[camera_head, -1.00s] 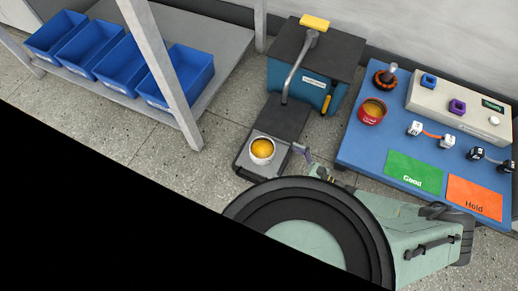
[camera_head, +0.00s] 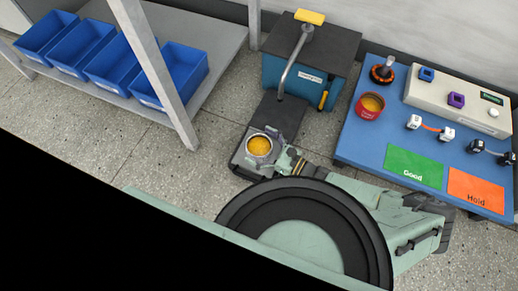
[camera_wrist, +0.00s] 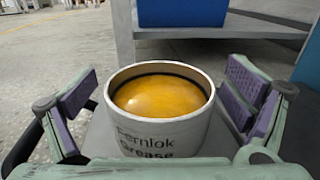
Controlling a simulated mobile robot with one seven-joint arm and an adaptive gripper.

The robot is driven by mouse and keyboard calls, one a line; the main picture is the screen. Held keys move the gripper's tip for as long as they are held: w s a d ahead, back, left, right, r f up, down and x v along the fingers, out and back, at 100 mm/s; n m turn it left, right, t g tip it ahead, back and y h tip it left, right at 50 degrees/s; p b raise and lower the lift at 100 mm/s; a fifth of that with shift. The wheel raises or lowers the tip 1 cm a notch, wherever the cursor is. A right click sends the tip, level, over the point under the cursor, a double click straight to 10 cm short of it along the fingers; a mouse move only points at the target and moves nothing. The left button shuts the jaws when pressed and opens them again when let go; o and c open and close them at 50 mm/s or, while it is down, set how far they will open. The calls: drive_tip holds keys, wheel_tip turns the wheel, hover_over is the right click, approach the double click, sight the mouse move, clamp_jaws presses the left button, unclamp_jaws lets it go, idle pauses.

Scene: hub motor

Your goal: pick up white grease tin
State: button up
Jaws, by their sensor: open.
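The white grease tin (camera_wrist: 160,130) is open at the top and filled with amber grease, with "Fernlok Grease" on its side. In the head view the tin (camera_head: 259,146) stands on the low dark platform in front of the teal machine. My gripper (camera_wrist: 165,100) is open, with one purple-padded finger on each side of the tin. A gap shows between each pad and the tin wall. In the head view my gripper (camera_head: 262,146) is around the tin and partly hides its wall.
The dark platform (camera_head: 240,163) joins the teal machine (camera_head: 285,75) behind. A blue table (camera_head: 350,146) at the right bears a red tin (camera_head: 369,106), a green Good mat (camera_head: 413,167) and an orange Hold mat (camera_head: 475,190). A shelf with blue bins (camera_head: 172,75) is at the left.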

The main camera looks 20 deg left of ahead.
drive_tip(key=shift+c, duration=0.6)
drive_tip(key=c, duration=1.3)
drive_tip(key=shift+c, duration=0.2)
drive_tip(key=shift+r, duration=0.15)
